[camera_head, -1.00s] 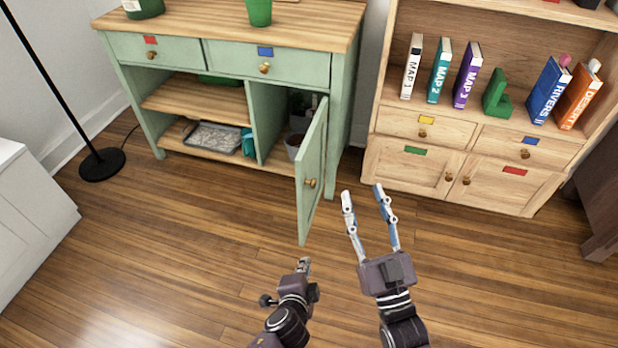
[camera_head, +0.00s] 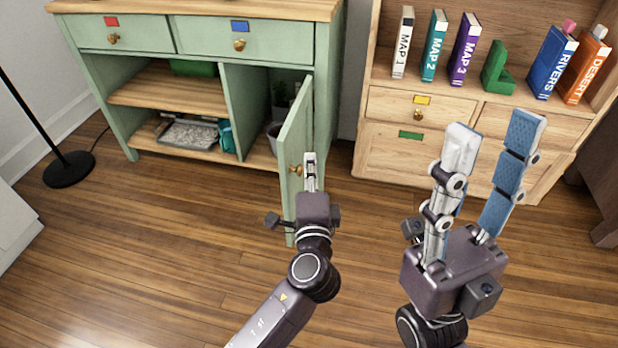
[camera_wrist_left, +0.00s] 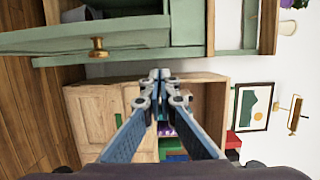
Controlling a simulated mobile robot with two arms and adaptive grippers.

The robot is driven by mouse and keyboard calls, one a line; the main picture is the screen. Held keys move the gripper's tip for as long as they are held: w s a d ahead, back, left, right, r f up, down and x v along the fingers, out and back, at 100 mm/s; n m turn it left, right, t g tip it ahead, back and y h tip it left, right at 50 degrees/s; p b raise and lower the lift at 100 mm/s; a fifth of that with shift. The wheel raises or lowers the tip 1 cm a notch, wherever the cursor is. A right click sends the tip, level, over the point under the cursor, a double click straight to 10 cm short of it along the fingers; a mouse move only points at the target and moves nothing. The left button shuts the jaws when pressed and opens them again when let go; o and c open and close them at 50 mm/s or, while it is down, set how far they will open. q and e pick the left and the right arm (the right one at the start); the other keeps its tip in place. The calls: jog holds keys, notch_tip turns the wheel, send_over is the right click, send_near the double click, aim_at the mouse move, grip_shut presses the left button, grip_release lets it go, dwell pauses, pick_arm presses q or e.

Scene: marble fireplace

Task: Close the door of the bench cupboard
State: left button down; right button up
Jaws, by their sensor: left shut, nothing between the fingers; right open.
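The green bench cupboard (camera_head: 326,90) stands at the back left. Its door (camera_head: 292,145) is swung open toward me, on the right-hand compartment, and has a round brass knob. In the left wrist view the door (camera_wrist_left: 130,40) runs across the upper left with its knob (camera_wrist_left: 97,47). My left gripper (camera_head: 310,160) is shut and empty, right beside the door's outer face near the knob. I cannot tell from the head view whether it touches the door. It also shows in the left wrist view (camera_wrist_left: 160,76). My right gripper (camera_head: 492,140) is open and empty, to the right of the door.
A wooden bookcase (camera_head: 400,150) with books, drawers and doors stands at the back right. A black lamp base (camera_head: 69,170) is on the floor at left. A grey pot (camera_head: 273,135) is inside the open compartment. The wooden floor (camera_head: 150,260) in front is clear.

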pick_arm(q)
jog(key=w+a+b, duration=0.1)
jog(key=w+a, duration=0.2)
jog(key=w, duration=0.2)
jog(key=shift+w+a+b, duration=0.15)
jog(key=shift+a+b, duration=0.15)
jog(key=shift+a, duration=0.1)
